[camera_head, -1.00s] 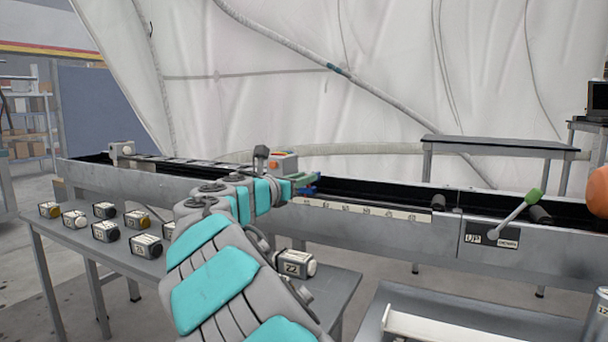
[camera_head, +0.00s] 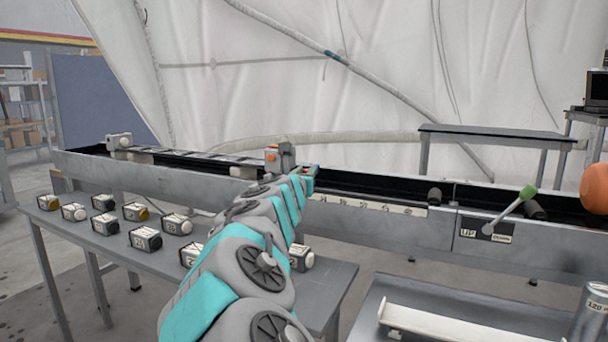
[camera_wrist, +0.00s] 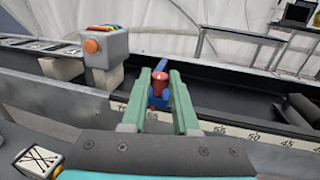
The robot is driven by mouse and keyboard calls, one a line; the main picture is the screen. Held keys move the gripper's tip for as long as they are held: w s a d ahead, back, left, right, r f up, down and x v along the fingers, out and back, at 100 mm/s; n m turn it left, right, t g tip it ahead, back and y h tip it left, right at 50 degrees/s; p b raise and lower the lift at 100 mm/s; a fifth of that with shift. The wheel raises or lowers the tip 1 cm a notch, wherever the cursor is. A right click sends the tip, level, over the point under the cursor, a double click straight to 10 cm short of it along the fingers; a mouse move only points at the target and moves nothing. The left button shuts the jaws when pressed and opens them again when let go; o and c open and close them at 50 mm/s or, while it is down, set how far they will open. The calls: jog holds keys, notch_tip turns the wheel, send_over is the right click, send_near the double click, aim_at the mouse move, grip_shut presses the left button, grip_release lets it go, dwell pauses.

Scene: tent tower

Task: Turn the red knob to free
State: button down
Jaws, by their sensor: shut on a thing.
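The red knob (camera_wrist: 159,84) shows in the wrist view, with blue parts above and below it, near the black channel of the long metal bench (camera_wrist: 245,108). The green fingers of my gripper (camera_wrist: 160,75) stand on either side of the knob and are shut on it. In the head view my gripper (camera_head: 310,172) is at the bench's front wall, mostly hidden behind my arm. The knob cannot be made out there. Which setting the knob points to cannot be read.
A grey box with an orange button (camera_wrist: 91,46) stands left of my gripper on the bench. A number strip (camera_head: 368,203) runs along the bench's front. A green-handled lever (camera_head: 514,209) is at right. Several labelled blocks (camera_head: 145,239) sit on the table in front.

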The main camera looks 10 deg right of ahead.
jog(key=c, duration=0.7)
grip_release()
jog(key=v, duration=0.7)
jog(key=shift+s+a, duration=0.15)
jog(key=shift+s, duration=0.2)
